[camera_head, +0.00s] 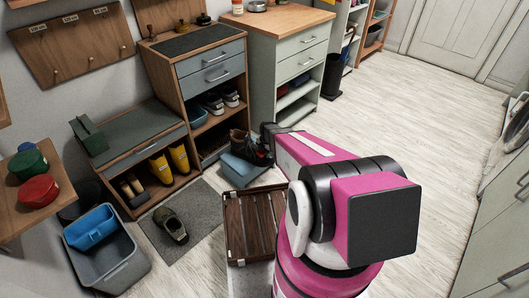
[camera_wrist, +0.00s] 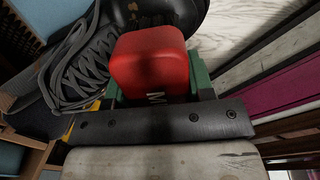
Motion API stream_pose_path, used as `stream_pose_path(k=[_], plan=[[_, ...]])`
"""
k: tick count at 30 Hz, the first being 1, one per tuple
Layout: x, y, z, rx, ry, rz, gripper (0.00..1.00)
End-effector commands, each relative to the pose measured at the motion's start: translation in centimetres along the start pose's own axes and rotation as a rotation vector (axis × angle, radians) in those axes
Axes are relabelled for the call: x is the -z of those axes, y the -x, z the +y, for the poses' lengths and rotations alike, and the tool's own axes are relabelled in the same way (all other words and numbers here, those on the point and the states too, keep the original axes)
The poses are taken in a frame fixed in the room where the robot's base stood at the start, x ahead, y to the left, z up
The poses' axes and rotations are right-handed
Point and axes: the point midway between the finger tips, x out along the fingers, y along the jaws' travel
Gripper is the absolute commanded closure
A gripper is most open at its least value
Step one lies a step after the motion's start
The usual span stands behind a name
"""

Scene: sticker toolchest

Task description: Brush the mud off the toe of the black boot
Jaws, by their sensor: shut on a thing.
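The black boot (camera_head: 258,153) rests on a blue-grey block at the front of the shelving, partly behind my arm. In the wrist view the boot (camera_wrist: 75,75) shows its grey laces and dark upper at the upper left, with a small brown patch, perhaps mud, at the top. My gripper (camera_wrist: 157,88) is shut on a red, rounded block, seemingly the brush (camera_wrist: 150,58), close to the boot. In the head view my gripper is mostly hidden by my arm.
The blue-grey block (camera_head: 238,170) sits on the floor beside a brown slatted crate (camera_head: 236,228). A dark shoe (camera_head: 171,226) lies on a grey mat (camera_head: 205,207). A grey tub (camera_head: 122,277) stands at the lower left. The floor at the right is clear.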

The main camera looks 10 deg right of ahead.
Motion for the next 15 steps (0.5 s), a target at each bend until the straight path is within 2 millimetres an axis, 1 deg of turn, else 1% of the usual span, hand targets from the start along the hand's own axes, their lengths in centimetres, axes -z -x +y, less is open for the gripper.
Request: stream_pose_path(k=[15], plan=[[0.01, -0.88, 0.02, 0.000, 0.000, 0.000, 0.70]])
